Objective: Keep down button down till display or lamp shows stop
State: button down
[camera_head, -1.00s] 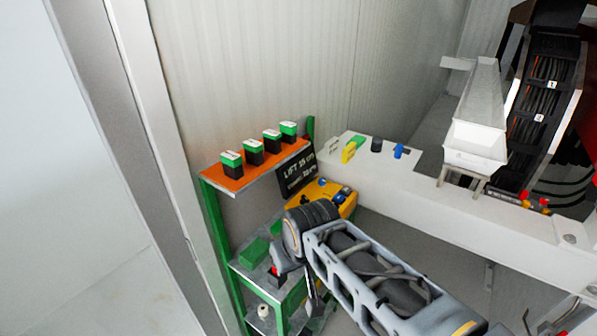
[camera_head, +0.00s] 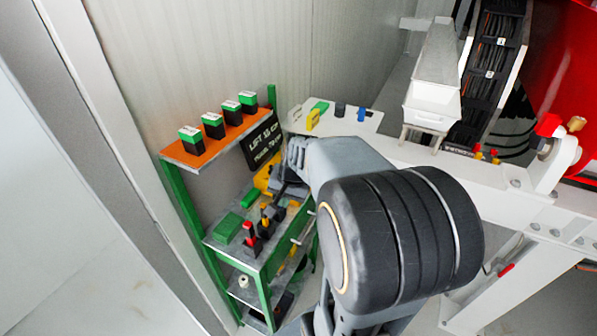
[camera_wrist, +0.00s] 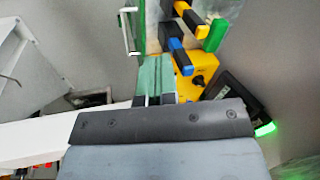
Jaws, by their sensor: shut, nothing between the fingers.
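The yellow control box (camera_head: 265,178) is on the green rack, partly hidden by my arm in the head view. It also shows in the wrist view (camera_wrist: 203,70), beside a blue-and-black piece (camera_wrist: 180,57). I cannot make out which control is the down button. The black display (camera_head: 262,140) has white text starting with LIFT and a number that looks like 10; its back or side (camera_wrist: 232,95) shows in the wrist view with a green glow. My gripper (camera_wrist: 155,101) is shut and empty near the yellow box; contact with a button cannot be seen.
The rack's orange top shelf (camera_head: 215,138) bears several green-and-black blocks. Red and yellow-topped pieces (camera_head: 249,238) stand on the lower shelf. A white beam (camera_head: 440,160) runs to the right, with small items on its left end. A red machine (camera_head: 560,60) is far right.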

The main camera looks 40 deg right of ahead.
jog(key=w+d+m+t, duration=0.2)
jog(key=w+d+m, duration=0.3)
jog(key=m, duration=0.6)
jog(key=w+d+r+m+t, duration=0.1)
jog(key=w+d+m, duration=0.5)
jog(key=m, duration=0.6)
jog(key=w+d+m+t, duration=0.3)
jog(key=w+d+m, duration=0.2)
jog(key=m, duration=0.6)
jog(key=shift+w+d+r+m, duration=0.3)
jog(key=shift+d+m, duration=0.1)
jog(key=shift+d, duration=0.3)
jog(key=shift+f, duration=0.2)
notch_tip(320, 180, down, 7)
jog(key=b, duration=0.8)
jog(key=shift+r, duration=0.2)
jog(key=shift+f+b, duration=0.45)
jog(key=shift+f, duration=0.55)
